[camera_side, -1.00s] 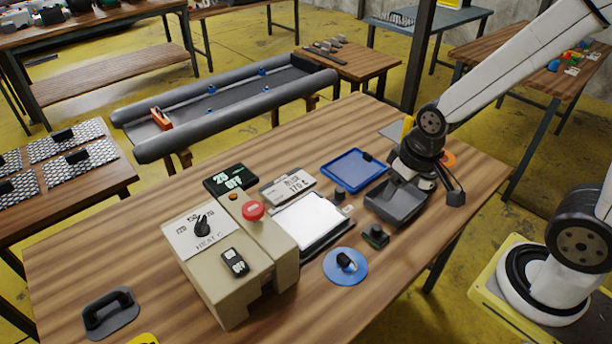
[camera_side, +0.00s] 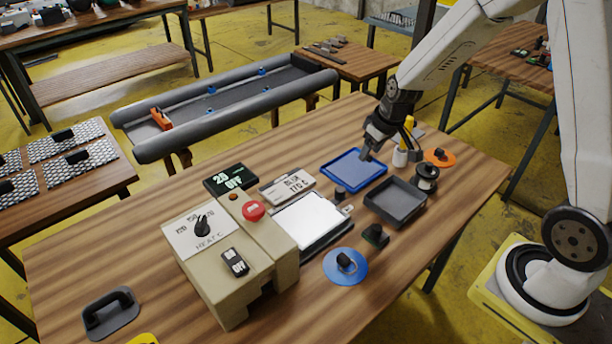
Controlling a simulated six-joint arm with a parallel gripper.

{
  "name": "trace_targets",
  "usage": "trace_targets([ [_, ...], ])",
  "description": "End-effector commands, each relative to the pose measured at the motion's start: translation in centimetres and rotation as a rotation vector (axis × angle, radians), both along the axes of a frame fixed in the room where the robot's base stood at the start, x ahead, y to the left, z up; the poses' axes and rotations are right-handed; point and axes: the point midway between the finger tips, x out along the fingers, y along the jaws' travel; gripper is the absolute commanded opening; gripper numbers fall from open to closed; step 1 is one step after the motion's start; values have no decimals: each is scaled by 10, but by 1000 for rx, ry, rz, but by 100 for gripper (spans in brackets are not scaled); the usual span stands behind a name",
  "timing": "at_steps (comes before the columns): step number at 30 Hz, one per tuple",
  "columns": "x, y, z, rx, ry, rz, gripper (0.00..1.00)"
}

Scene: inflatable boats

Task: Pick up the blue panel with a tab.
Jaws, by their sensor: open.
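The blue panel (camera_side: 346,172) is rectangular with a raised-looking rim and lies flat on the wooden table, right of the middle of the picture. Its small dark tab is near its far right edge and is now hidden or merged with the dark fingers. My gripper (camera_side: 367,154) is open and points down right at that tab. I cannot tell whether the fingers touch the tab or stand on both sides of it.
A grey tray (camera_side: 396,218) stands close in front of the panel, with a black spool (camera_side: 427,177) and a white-and-yellow bottle (camera_side: 402,152) to the right. A blue disc with a black handle (camera_side: 334,277) lies nearer. The beige heating machine (camera_side: 218,268) stands left.

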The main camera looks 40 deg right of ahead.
Motion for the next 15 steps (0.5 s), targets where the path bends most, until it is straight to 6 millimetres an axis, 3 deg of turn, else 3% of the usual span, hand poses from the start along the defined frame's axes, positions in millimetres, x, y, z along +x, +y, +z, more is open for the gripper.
trace_targets([
  [6,41,-55,-28,2,-32,-8,59],
  [15,76,-130,-71,-13,-84,-7,59],
])
